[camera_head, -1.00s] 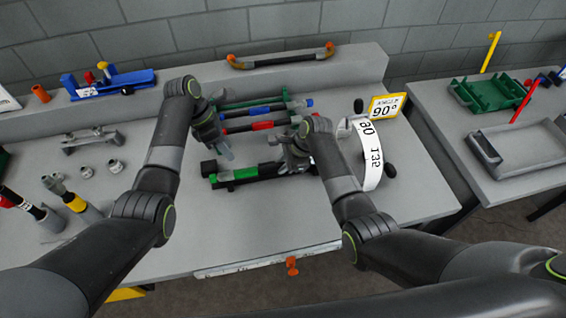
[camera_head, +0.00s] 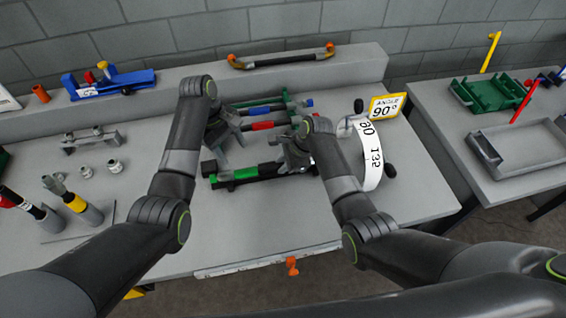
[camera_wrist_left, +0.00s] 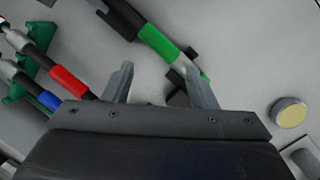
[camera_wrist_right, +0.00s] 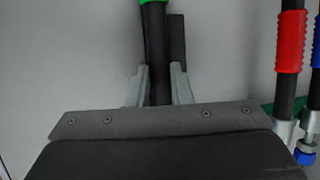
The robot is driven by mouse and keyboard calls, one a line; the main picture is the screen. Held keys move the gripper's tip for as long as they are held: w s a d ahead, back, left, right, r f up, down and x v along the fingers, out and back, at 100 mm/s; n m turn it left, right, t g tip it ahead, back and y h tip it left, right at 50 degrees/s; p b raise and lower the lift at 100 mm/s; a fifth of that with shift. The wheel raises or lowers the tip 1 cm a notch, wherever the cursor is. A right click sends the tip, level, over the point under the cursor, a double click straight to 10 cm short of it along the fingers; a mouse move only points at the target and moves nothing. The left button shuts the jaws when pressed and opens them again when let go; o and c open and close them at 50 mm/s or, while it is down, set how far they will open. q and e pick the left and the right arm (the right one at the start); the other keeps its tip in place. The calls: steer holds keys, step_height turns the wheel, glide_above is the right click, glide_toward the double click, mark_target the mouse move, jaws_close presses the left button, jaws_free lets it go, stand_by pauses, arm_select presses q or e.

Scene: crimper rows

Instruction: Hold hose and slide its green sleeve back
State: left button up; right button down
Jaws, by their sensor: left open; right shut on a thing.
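The black hose with a green sleeve (camera_head: 246,173) lies at the front of the row of hoses in the head view. The green sleeve (camera_wrist_left: 158,42) also shows in the left wrist view, just beyond my fingertips. My left gripper (camera_head: 235,143) is open with nothing between its fingers, close behind the hose; it shows in the left wrist view (camera_wrist_left: 160,78). My right gripper (camera_head: 292,166) is shut on the black hose (camera_wrist_right: 158,45) to the right of the sleeve. The sleeve's end (camera_wrist_right: 152,2) shows at the top edge of the right wrist view.
Hoses with red (camera_head: 262,125) and blue (camera_head: 258,110) sleeves lie behind the green one. A curved number scale (camera_head: 372,155) and a yellow-framed 90° sign (camera_head: 386,106) stand to the right.

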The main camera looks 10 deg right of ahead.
mark_target(243, 171)
arm_select(q)
steer(key=shift+s+d+f+m+t+y, duration=0.25)
steer(key=shift+f+m, duration=1.35)
steer(key=shift+m, duration=2.6)
steer(key=shift+s+d+f+m+t+y, duration=0.15)
steer(key=shift+d+f+m+y, duration=0.4)
steer(key=shift+f+m, duration=2.35)
steer(key=shift+s+d+f+m+t+y, duration=0.1)
steer(key=shift+d+f+m+t+y, duration=0.3)
steer(key=shift+m, duration=5.1)
steer(key=shift+a+r, duration=0.15)
steer(key=c, duration=1)
